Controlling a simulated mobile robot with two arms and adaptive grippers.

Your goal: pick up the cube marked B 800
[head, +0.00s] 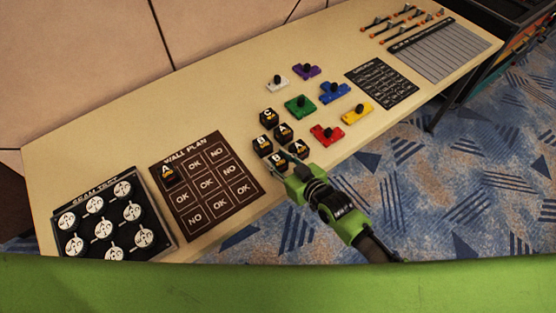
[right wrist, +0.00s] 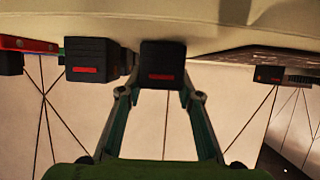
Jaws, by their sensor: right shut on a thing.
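Several black cubes with white letters and orange marks stand in a cluster on the table (head: 110,150). A cube marked B (head: 277,160) is at the cluster's near edge. My right gripper (head: 283,163) is shut on it. In the right wrist view this black cube (right wrist: 163,66) with a red stripe is between the two fingers. Close by are another B cube (head: 262,145), an A cube (head: 299,149), a C cube (head: 267,115) and one more cube (head: 284,132). The small numbers are too small to read. My left gripper is not in view.
Left of the cubes lies the wall plan board (head: 213,205), with an A cube (head: 168,175) on its corner square, then the seam test panel (head: 103,222). Coloured knobbed pieces, including a red one (head: 326,135), stand right of the cubes. A dark chart (head: 382,84) lies beyond them.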

